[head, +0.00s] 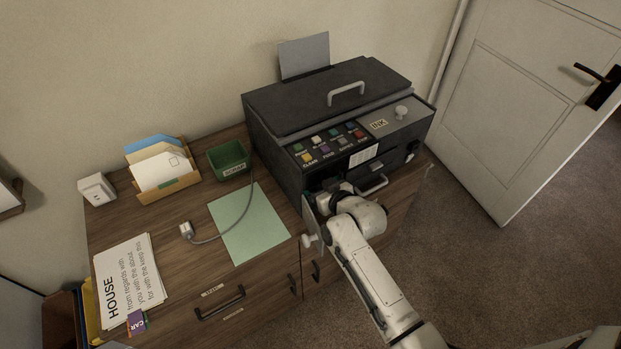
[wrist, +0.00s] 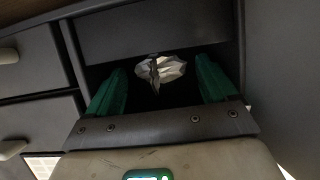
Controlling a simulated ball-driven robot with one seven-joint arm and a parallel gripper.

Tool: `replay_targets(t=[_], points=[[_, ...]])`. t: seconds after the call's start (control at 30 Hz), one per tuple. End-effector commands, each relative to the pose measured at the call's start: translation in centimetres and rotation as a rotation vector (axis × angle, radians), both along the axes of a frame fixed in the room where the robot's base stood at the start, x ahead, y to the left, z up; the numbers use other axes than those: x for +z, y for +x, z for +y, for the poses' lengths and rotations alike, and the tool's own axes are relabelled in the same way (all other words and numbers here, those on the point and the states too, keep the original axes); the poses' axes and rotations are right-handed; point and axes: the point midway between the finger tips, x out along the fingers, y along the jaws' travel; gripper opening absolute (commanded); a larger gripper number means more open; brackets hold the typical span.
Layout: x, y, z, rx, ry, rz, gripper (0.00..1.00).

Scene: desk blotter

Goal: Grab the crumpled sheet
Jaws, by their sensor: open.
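The crumpled sheet (wrist: 160,70) is a pale, wrinkled wad inside a dark opening of the printer, seen in the wrist view. My gripper (wrist: 160,88) is open, with its green fingers apart, one to each side of the sheet as the wrist view shows it. The sheet appears beyond the fingers, and I cannot tell whether it lies between their tips. In the head view the dark grey printer (head: 318,112) stands at the back right of the desk, with my arm reaching to its front. The fingers and the sheet are hidden there.
A hinged-open flap or door (head: 313,222) with a white knob stands beside my wrist. A green desk blotter (head: 255,232) lies left of the printer with a grey cable (head: 215,238) across it. A green scrap bin (head: 229,160) and letter holder (head: 168,190) stand behind.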

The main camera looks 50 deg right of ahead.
Motion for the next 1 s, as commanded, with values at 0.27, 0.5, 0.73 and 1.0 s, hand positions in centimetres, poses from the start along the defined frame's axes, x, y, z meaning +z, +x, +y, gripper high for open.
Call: replay_targets(t=[0.27,0.5,0.73,1.0], points=[[-0.08,0.10,-0.03,0.000,0.000,0.000,0.83],[-0.07,0.09,-0.02,0.000,0.001,0.000,0.60],[-0.06,0.09,-0.03,0.000,0.001,0.000,0.54],[0.69,0.12,-0.02,0.000,0.000,-0.003,0.54]])
